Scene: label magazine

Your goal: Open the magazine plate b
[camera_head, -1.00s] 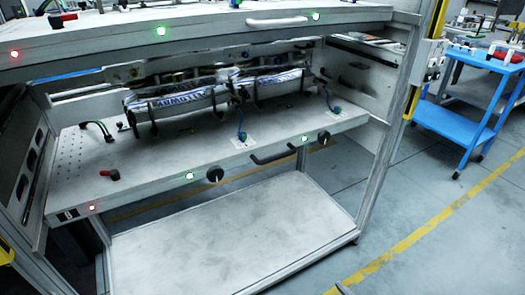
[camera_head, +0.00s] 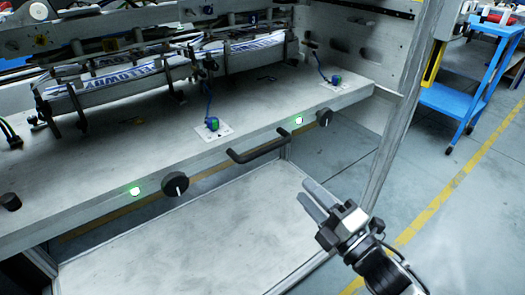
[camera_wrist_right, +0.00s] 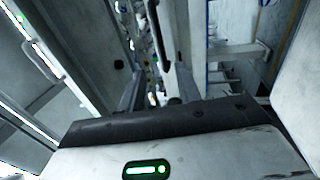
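A grey magazine plate (camera_head: 190,150) juts out below the label stacks in the head view. No letter shows to tell which plate is b. A black bar handle (camera_head: 258,149) is on its front edge, between two black round knobs (camera_head: 175,184) (camera_head: 324,117). My right gripper (camera_head: 308,194) is below and right of the handle, apart from it, its two fingers spread and empty. In the right wrist view a dark bar (camera_wrist_right: 158,35) shows beyond the fingers, between them. My left gripper is not in view.
Green lights (camera_head: 298,120) (camera_head: 135,190) sit on the plate's front edge. A lower pale shelf (camera_head: 190,245) lies beneath. A metal frame post (camera_head: 405,110) stands to the right of the gripper. A blue cart (camera_head: 470,85) is farther right, with open floor between.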

